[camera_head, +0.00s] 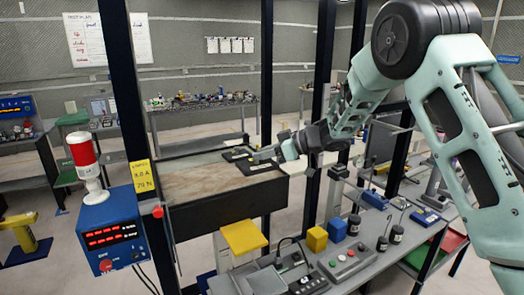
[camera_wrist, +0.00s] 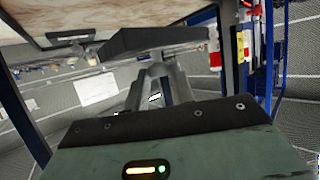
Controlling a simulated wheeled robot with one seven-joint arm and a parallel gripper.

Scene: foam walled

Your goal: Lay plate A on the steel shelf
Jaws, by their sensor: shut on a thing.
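My gripper (camera_head: 264,154) reaches in from the right over a brown-topped bench (camera_head: 205,182). It is shut on a flat dark plate (camera_wrist: 152,40), which fills the upper middle of the wrist view and is seen nearly edge-on. In the head view, a dark plate (camera_head: 262,167) with a small yellow mark is just below the fingers. A second dark plate (camera_head: 236,155) lies beside it, farther left. I cannot read a letter on either plate. A grey strip (camera_head: 195,145) runs along the bench's far side; I cannot tell whether it is the steel shelf.
Dark upright posts (camera_head: 266,70) stand close to my arm. A blue device with red digits (camera_head: 110,232) is at the front left. Yellow (camera_head: 317,239) and blue (camera_head: 337,230) blocks and a button box (camera_head: 346,260) stand on the near grey bench. The brown top's left part is clear.

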